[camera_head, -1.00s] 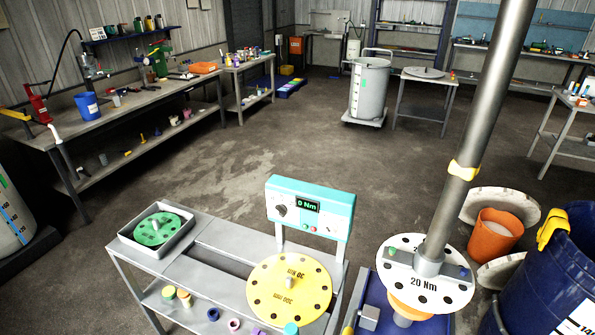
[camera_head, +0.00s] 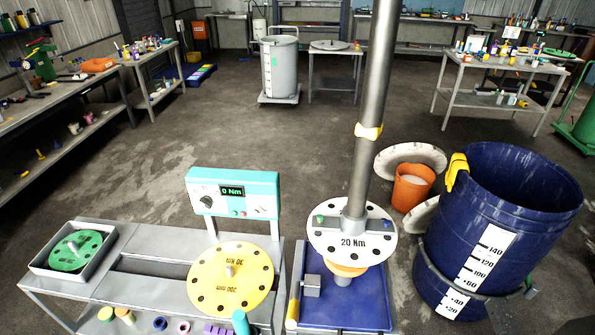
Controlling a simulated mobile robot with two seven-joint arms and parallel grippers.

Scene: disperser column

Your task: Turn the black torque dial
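The black torque dial (camera_head: 207,201) is a small round knob on the left of a turquoise control box (camera_head: 262,204). A green display (camera_head: 232,191) beside it reads 0 Nm. The box stands upright behind a yellow disc (camera_head: 243,279) on a grey metal bench. Nothing covers the dial. Neither of my grippers is in view.
A white 20 Nm disc (camera_head: 326,242) sits on a tall grey column (camera_head: 372,110) right of the box, over a blue base (camera_head: 358,301). A green disc (camera_head: 66,256) lies in a grey tray at left. A blue barrel (camera_head: 515,195) stands at right. The floor behind is open.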

